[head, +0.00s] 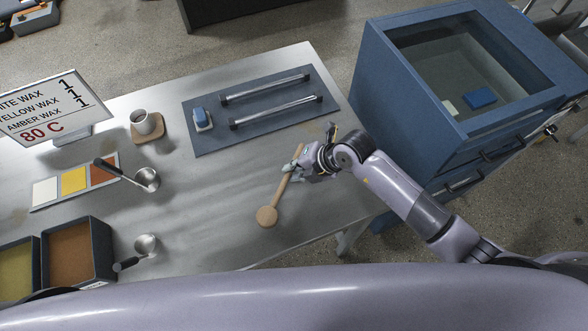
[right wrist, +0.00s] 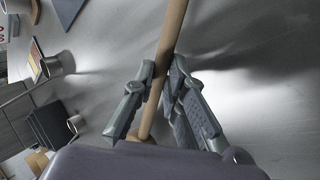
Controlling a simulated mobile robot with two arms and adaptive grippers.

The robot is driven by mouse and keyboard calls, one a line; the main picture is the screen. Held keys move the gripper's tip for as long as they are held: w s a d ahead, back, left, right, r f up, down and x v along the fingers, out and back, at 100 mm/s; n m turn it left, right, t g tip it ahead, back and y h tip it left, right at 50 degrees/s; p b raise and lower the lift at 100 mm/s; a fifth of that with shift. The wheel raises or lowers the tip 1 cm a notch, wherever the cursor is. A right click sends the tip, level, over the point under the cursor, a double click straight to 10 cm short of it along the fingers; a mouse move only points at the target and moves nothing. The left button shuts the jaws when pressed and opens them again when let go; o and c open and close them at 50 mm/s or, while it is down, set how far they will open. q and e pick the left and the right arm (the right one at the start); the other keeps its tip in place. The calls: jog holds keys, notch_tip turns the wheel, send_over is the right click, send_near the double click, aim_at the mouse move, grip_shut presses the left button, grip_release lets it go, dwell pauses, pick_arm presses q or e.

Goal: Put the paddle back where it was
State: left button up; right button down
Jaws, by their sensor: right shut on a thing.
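The wooden paddle (head: 281,197) has a long round handle and a flat round end, which points toward the front of the table in the head view. My right gripper (head: 297,172) is shut on the paddle's handle near its far end. In the right wrist view, the handle (right wrist: 171,40) runs between the two fingers of the gripper (right wrist: 163,85). Whether the paddle touches the table is hard to tell. My left gripper is not in view.
The metal table (head: 225,185) holds a blue-grey mat (head: 255,115) with two bars, a cup (head: 143,122) on a coaster, ladles (head: 147,179), colour swatches (head: 73,181) and wax trays (head: 77,253). A blue cabinet (head: 390,95) stands at right. The table's middle is clear.

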jog(key=shift+f, duration=0.75)
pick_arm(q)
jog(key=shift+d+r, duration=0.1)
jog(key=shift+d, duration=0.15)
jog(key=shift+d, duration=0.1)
pick_arm(e)
jog(key=shift+f+b, duration=0.3)
jog(key=shift+f, duration=0.35)
jog(key=c, duration=1.8)
grip_release()
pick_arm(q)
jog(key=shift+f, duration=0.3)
pick_arm(e)
jog(key=shift+o, duration=0.8)
